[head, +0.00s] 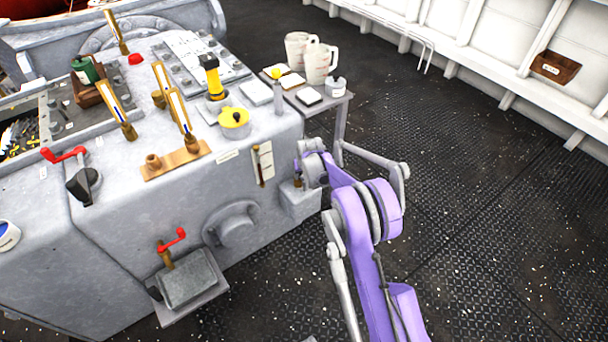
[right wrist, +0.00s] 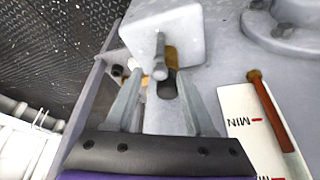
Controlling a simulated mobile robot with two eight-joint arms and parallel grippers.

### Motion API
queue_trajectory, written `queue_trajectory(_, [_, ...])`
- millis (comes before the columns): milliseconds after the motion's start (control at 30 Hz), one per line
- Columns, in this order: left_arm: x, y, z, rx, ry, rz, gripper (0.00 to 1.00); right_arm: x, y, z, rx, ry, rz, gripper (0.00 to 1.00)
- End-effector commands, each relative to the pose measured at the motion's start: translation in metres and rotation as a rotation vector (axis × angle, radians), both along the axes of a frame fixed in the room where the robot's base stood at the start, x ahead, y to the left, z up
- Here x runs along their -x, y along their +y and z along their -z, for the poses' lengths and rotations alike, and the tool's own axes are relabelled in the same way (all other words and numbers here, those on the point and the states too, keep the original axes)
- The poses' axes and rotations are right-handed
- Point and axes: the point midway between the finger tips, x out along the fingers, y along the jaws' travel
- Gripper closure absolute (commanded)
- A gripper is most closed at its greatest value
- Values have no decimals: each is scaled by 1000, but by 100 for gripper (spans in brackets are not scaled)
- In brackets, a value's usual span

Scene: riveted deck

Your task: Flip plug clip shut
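A pale grey box (head: 300,204) sticks out from the machine's side at its right corner. In the right wrist view the box (right wrist: 150,28) carries a small grey pin-like lever (right wrist: 160,58) with a brass part (right wrist: 171,54) behind it, and a dark opening sits just below. These look like the plug and its clip; whether the clip is open I cannot tell. My right gripper (head: 299,172) is at the box. In the right wrist view its two fingers (right wrist: 161,82) are apart, with the lever between and beyond their tips; contact is not visible. My left gripper is out of view.
A gauge plate marked MIN (right wrist: 255,125) with a brown rod is beside the right gripper. Above are a yellow-capped pot (head: 234,120), brass levers (head: 180,115) and a side shelf (head: 322,108) with mugs (head: 319,62). The deck at right is clear.

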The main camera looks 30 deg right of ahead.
Motion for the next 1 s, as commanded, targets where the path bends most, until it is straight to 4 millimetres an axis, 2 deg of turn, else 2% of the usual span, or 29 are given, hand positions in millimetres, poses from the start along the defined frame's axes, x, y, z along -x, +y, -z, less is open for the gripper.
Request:
queue_trajectory(233, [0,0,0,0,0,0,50,0,0,-1,0,0,0,46])
queue_trajectory(333, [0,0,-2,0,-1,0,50,3,1,-8,0,0,-1,46])
queue_trajectory(700, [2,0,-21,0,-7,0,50,28,10,-74,0,-1,0,46])
queue_trajectory(833, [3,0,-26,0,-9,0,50,35,12,-90,0,-1,0,46])
queue_trajectory(1000, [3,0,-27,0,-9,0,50,39,13,-99,0,0,0,46])
